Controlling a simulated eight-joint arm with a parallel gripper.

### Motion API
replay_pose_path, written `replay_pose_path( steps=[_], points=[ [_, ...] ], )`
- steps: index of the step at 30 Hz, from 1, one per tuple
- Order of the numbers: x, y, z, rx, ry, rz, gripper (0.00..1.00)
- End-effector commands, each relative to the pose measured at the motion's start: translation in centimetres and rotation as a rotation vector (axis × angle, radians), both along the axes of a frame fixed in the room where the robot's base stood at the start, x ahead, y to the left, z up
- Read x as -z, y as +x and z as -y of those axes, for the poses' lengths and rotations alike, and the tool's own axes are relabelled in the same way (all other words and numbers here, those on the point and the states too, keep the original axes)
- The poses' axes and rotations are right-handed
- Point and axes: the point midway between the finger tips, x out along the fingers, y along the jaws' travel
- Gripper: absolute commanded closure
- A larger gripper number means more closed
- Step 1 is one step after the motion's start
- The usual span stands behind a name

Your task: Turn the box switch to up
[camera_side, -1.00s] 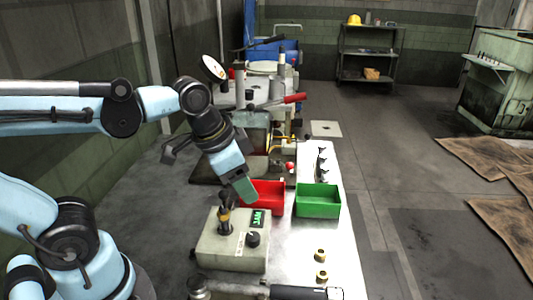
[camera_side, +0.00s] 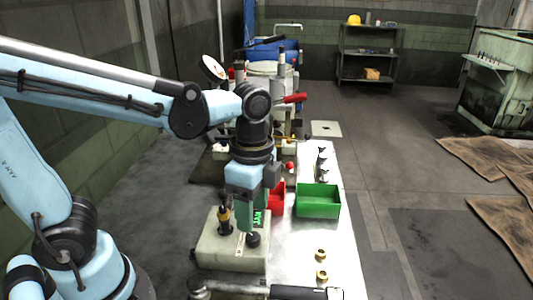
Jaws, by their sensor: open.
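The box (camera_side: 215,252) is a grey-beige unit at the near end of the metal table, with a green display on its top. A black round knob (camera_side: 253,240), likely the box switch, sits at its right front. Its pointing direction is too small to read. My gripper (camera_side: 252,226) points straight down just above and behind the knob, with its jaws open. Its fingers partly cover the display. I cannot tell whether a finger touches the knob.
A black-and-yellow tool (camera_side: 224,217) stands upright on the box, left of my gripper. A red bin (camera_side: 278,200) and a green bin (camera_side: 318,203) stand behind. Brass nuts (camera_side: 321,275) lie to the right. The table middle is clear.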

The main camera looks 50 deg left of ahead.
Motion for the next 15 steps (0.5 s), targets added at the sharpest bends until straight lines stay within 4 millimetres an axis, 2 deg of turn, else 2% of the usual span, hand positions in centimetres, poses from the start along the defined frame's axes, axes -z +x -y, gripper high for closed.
replay_pose_path(
  steps=[9,15],
  points=[
    [4.0,-0.1,0.1,0.0,0.0,0.001,0.43],
    [5.4,-0.2,0.1,-0.001,0.0,0.001,0.43]
  ],
)
